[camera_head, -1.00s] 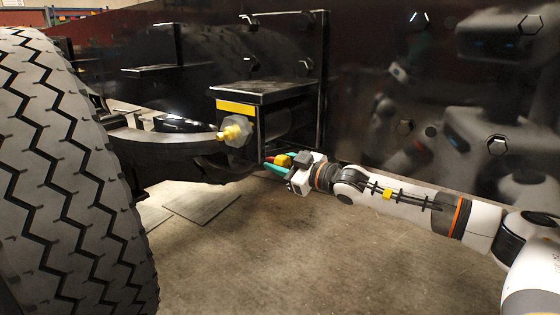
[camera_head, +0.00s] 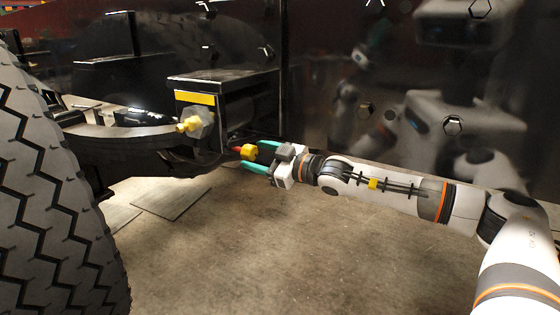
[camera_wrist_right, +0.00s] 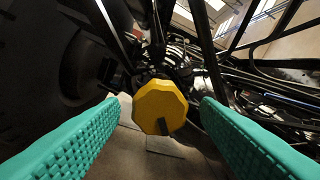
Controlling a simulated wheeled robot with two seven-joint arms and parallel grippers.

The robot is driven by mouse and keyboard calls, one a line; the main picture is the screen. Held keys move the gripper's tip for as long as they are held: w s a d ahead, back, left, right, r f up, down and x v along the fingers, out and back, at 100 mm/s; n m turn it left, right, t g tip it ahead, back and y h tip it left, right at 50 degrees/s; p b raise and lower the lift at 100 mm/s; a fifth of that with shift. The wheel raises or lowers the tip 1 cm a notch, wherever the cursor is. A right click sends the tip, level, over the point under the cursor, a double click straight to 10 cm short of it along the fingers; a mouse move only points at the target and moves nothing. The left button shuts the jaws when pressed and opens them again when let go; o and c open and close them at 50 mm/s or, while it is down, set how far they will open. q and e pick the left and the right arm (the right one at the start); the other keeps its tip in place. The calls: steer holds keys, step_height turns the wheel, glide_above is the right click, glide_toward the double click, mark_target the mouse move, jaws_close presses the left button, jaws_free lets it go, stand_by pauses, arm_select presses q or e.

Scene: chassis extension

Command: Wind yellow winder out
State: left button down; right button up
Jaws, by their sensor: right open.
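A yellow winder knob (camera_head: 248,152) with a red part on its far side sits low beside the black chassis box in the head view. In the right wrist view the yellow knob (camera_wrist_right: 160,105) is faceted, with a dark notch near its lower edge. My right gripper (camera_head: 251,156) is open, its teal fingers on either side of the knob. In the wrist view both fingers stand apart from the knob, with gaps on each side. The shaft behind the knob is hidden in the wrist view. My left gripper is not in view.
A second yellow fitting (camera_head: 188,124) on a grey hex piece sticks out near the yellow-striped black box (camera_head: 196,98). A large tyre (camera_head: 50,200) fills the left. The glossy dark chassis panel (camera_head: 330,110) runs behind my arm. The floor (camera_head: 250,240) below is clear.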

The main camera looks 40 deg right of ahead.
steer(key=b+v, duration=0.1)
steer(key=v, duration=0.7)
steer(key=shift+w, duration=0.1)
